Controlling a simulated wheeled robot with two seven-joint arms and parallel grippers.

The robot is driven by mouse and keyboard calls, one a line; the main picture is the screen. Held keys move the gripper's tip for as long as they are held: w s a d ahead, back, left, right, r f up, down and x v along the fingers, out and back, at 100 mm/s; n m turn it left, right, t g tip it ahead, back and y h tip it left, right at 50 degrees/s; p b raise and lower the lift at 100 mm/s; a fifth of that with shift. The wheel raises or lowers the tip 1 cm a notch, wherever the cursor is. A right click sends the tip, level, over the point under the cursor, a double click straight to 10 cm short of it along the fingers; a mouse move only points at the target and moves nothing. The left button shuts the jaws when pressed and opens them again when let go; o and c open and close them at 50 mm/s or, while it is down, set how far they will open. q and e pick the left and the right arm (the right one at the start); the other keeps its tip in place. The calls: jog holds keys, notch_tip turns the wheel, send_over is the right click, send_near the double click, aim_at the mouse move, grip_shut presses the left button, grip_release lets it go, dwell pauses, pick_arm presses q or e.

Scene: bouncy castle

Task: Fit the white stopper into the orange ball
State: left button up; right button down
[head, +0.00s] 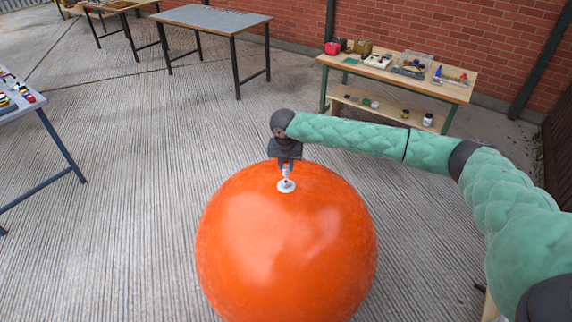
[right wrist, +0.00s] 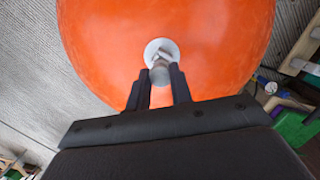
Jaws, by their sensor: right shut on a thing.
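The large orange ball (head: 285,250) rests on the concrete floor in the middle of the head view. It also fills the top of the right wrist view (right wrist: 225,55). The white stopper (head: 286,187) is at the upper part of the ball, with its round flange toward the orange surface. My right gripper (head: 286,172) is above it, shut on the stopper's stem. In the right wrist view the stem sits between the two dark fingers (right wrist: 160,80). The flange hides any hole, and I cannot tell whether the stopper is inside the ball or only against it. My left gripper is not in view.
A wooden workbench (head: 445,88) with tools and boxes stands at the back right by the brick wall. A grey-topped table (head: 212,19) stands behind the ball. Another table (head: 22,108) is at the left edge. The floor around the ball's left side is clear.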

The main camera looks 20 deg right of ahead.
jog(key=shift+f, duration=1.6)
dwell(0.4)
jog(key=c, duration=1.2)
grip_release()
jog(key=shift+o, duration=0.2)
